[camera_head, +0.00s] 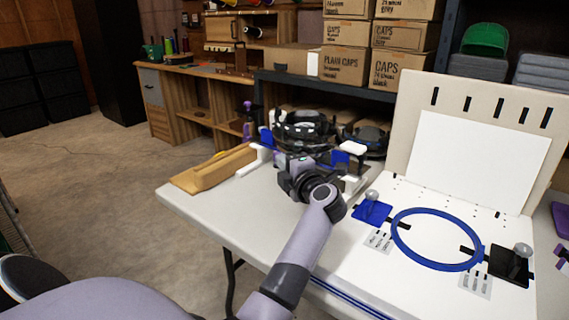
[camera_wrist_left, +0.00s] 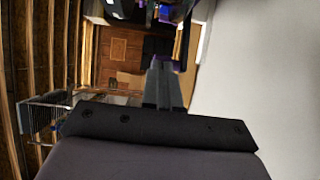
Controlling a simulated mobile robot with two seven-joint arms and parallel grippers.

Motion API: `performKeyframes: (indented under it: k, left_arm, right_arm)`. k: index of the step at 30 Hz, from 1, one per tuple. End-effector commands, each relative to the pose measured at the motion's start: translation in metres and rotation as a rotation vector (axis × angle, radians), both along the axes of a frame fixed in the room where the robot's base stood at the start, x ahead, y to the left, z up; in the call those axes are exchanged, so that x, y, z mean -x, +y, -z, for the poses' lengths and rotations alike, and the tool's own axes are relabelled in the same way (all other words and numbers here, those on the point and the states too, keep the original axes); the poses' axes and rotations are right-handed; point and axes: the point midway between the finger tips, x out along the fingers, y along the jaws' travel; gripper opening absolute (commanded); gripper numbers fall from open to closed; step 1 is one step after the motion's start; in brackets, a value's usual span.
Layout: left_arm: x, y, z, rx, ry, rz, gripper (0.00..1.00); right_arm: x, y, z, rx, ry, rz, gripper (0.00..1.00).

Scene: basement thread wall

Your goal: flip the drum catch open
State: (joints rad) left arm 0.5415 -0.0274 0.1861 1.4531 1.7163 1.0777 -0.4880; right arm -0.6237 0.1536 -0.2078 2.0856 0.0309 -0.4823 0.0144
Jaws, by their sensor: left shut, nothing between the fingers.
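A dark drum-like device (camera_head: 303,123) with black ring-shaped parts stands at the far edge of the white table, between white and blue supports. I cannot make out the catch on it. My left gripper (camera_head: 293,160) is right in front of the device, pointing away from me. Its fingers are hard to tell from the dark parts behind. In the left wrist view, the left fingers (camera_wrist_left: 163,84) are together with nothing between them. A dark part with blue and purple edges (camera_wrist_left: 148,12) shows beyond the fingertips; contact cannot be told. My right gripper is not in view.
A wooden piece (camera_head: 215,168) lies at the table's left edge. A blue hoop (camera_head: 398,242) lies on the right, between a blue pad and a black pad with round knobs. A slotted upright board (camera_head: 412,100) stands behind. The white table (camera_head: 225,215) is bare at front left.

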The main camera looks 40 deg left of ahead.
Motion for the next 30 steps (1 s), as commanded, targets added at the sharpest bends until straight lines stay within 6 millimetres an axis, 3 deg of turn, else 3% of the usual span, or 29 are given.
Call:
performKeyframes:
  k: [7, 17, 23, 30]
  left_arm:
    - [0.003, 0.002, -0.003, -0.001, 0.002, 0.026, 0.0]
    - [0.005, 0.006, -0.001, 0.001, 0.001, 0.067, 0.0]
    - [0.007, 0.009, -0.003, 0.001, 0.001, 0.101, 0.0]
    - [0.012, 0.017, -0.007, 0.0, 0.005, 0.195, 0.0]
  right_arm:
    - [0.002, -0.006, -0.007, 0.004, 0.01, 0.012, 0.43]
    - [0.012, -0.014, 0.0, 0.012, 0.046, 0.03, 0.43]
    - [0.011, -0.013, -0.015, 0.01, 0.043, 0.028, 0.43]
    - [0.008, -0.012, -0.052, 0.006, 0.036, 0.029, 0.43]
